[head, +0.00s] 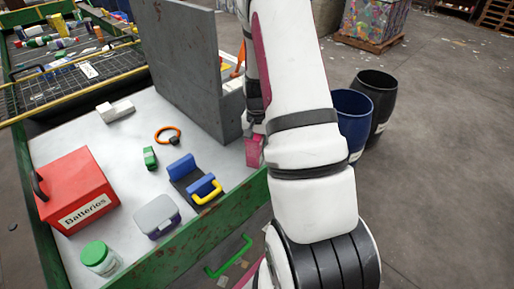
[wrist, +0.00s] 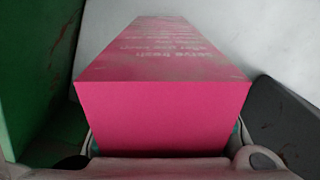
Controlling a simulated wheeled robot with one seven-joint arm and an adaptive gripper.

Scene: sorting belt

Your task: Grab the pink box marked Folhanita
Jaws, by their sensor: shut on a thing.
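A pink box (head: 254,152) shows in the head view just left of my white arm, at the right edge of the sorting table by the grey upright panel. It fills the middle of the wrist view (wrist: 165,115), with pale printed text on its upper face. I cannot read the name Folhanita on it. My gripper (wrist: 163,150) is shut on the near end of the box, with a finger at either side. In the head view my arm hides most of the gripper and part of the box. I cannot tell whether the box touches the table.
The grey panel (head: 185,60) stands tall beside the box. A green table edge (head: 190,230) runs along the front. A red Batteries box (head: 75,190), a blue clamp-like item with a yellow handle (head: 193,180), a grey container (head: 157,215) and a green-lidded jar (head: 100,257) sit left.

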